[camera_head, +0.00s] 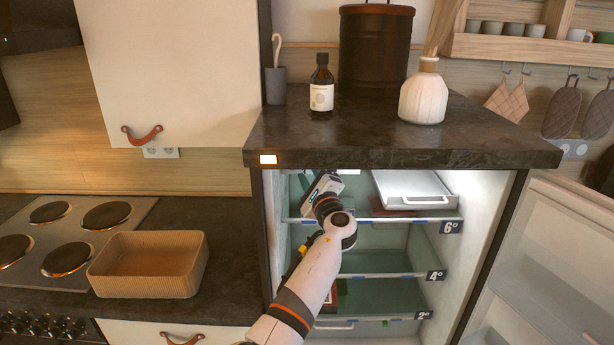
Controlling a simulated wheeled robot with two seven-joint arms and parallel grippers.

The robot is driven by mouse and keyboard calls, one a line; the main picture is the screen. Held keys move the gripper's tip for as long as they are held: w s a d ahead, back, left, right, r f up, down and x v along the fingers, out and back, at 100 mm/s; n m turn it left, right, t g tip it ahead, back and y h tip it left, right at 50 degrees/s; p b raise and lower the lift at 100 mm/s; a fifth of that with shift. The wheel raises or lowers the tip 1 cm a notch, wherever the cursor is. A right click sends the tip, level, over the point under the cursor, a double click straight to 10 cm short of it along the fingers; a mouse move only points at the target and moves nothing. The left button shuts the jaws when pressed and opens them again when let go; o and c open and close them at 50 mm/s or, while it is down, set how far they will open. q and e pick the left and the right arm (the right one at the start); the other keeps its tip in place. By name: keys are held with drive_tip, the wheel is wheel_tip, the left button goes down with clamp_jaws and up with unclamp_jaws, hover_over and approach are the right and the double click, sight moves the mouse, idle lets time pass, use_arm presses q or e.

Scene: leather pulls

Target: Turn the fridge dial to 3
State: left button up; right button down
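The fridge (395,240) stands open under the dark counter, its inside lit. No dial can be made out; the upper left of the interior is partly hidden by my gripper. My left arm comes up from the bottom, slightly left of the middle. Its gripper (324,184) is inside the fridge's top compartment, near the left wall and the ceiling. The fingertips are small and partly hidden, so I cannot tell whether they are open or shut, or touching anything. My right gripper is not in view.
The fridge door (560,265) hangs open at the right. Shelves carry labels 6° (451,227), 4° (436,275) and 2° (423,315). A white drawer (413,186) sits at upper right inside. A bottle (321,88) and vase (424,98) stand above; a box (148,283) stands left.

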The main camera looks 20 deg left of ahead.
use_arm(q)
drive_tip(key=shift+x, duration=0.8)
drive_tip(key=shift+c, duration=0.5)
clamp_jaws()
drive_tip(key=shift+n+g+b, duration=0.3)
drive_tip(key=shift+n+b, duration=0.5)
drive_tip(key=shift+b, duration=0.25)
drive_tip(key=shift+o, duration=0.5)
unclamp_jaws()
